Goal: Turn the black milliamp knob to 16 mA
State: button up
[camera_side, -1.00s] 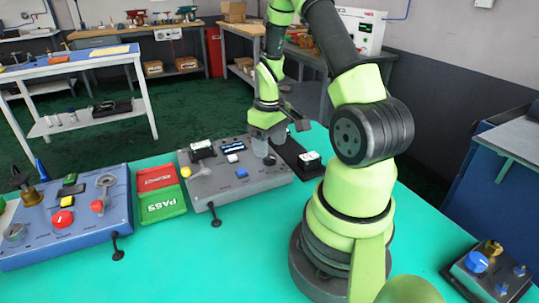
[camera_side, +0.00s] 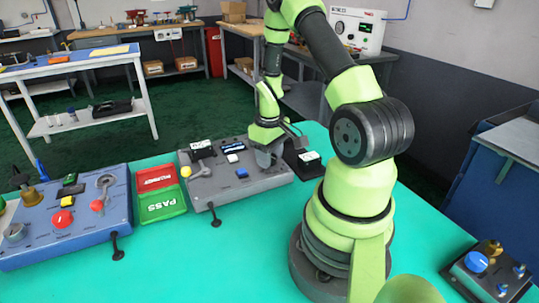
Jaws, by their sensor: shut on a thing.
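The grey control panel (camera_side: 222,190) lies on the teal table, with a small display (camera_side: 232,147), a white button (camera_side: 232,158), a blue button (camera_side: 242,172) and a grey lever (camera_side: 197,172) on its top. The black milliamp knob is not clearly visible; the gripper covers that spot. The knob's pointer and scale cannot be read from here.
Left of the panel are red and green trays (camera_side: 160,190) and a blue panel (camera_side: 70,225) with knobs and a red button. A black box with a white label (camera_side: 308,157) stands close right of my gripper. A small box with a blue knob (camera_side: 477,262) is at far right.

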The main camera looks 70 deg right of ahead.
jog(key=m, duration=1.1)
dwell(0.4)
jog(key=shift+m, duration=0.5)
jog(key=o, duration=0.9)
notch_tip(320, 180, up, 10)
dwell(0.4)
